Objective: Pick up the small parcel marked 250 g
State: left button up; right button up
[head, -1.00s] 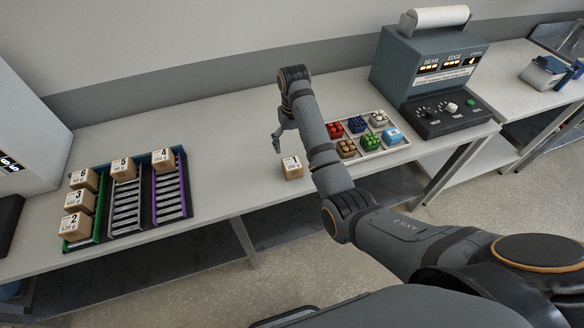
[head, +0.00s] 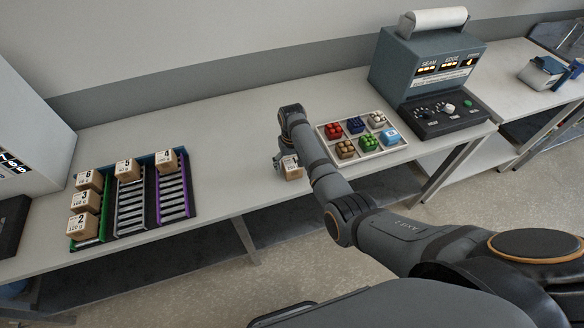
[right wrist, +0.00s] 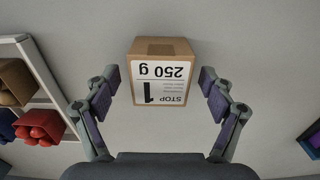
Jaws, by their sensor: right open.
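The small parcel (head: 292,172) is a brown cardboard box near the front edge of the table. In the right wrist view the parcel (right wrist: 160,72) has a white label reading "250 g", "STOP" and "1", upside down in the picture. My right gripper (head: 282,160) is over the table at the parcel, partly hiding it. In the right wrist view my right gripper (right wrist: 159,92) is open, with one finger on each side of the parcel. A gap shows between each finger and the box, and nothing is held. My left gripper is not in view.
A rack with green, grey and purple lanes (head: 172,197) holds several numbered parcels at the left. A white compartment tray (head: 367,152) with coloured pieces lies right of my right gripper; it also shows in the right wrist view (right wrist: 42,72).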

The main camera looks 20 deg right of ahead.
jog(key=c, duration=1.4)
jog(key=shift+c, duration=0.2)
